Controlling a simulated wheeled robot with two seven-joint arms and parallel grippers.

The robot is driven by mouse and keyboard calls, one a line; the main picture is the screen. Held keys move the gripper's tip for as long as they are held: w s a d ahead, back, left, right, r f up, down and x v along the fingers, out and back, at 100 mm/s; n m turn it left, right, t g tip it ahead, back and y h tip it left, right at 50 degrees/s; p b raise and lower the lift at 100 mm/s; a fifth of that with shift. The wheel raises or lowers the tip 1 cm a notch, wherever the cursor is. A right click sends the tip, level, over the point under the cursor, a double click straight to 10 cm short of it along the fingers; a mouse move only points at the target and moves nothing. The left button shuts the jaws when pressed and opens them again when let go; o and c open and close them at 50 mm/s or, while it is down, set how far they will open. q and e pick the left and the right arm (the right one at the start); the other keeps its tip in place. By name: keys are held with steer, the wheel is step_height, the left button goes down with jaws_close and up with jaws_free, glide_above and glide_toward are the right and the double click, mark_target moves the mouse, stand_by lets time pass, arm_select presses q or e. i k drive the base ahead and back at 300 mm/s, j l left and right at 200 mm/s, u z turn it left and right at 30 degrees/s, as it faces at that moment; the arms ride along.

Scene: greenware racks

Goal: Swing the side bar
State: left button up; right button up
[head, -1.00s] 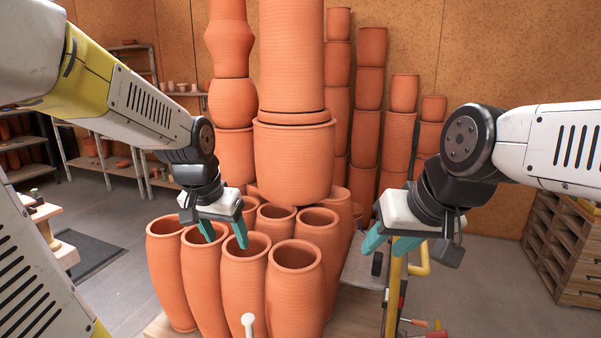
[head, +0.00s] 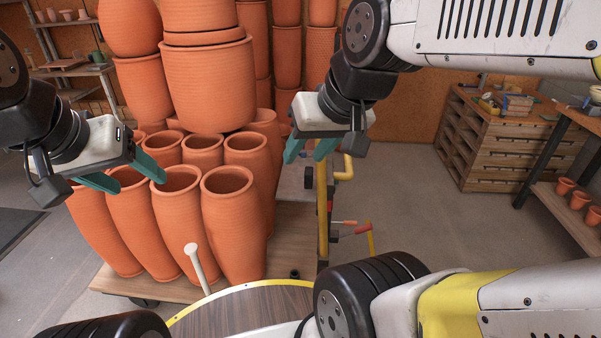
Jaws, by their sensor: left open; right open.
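The cart (head: 290,225) has a yellow upright bar (head: 322,205) along its right side. A bent yellow piece (head: 346,168) shows just right of the bar; how it joins is unclear. My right gripper (head: 303,158) is open and empty, pointing down near the bar's top and hiding part of it. I cannot tell whether it touches the bar. My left gripper (head: 142,184) is open and empty at the left, in front of the clay pots (head: 236,230).
Tall stacked pots (head: 210,85) stand behind on the cart. A red-handled tool (head: 362,229) is right of the bar. A wooden drawer cabinet (head: 510,150) and shelf stand further right, with open floor (head: 410,215) between. A white-tipped rod (head: 194,262) stands in front.

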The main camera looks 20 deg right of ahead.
mark_target(322, 193)
steer(key=k+j+u, duration=0.2)
steer(key=k+j, duration=0.15)
steer(key=k, duration=0.2)
steer(key=k+j+u, duration=0.2)
steer(key=k+j, duration=0.2)
steer(key=k, duration=0.1)
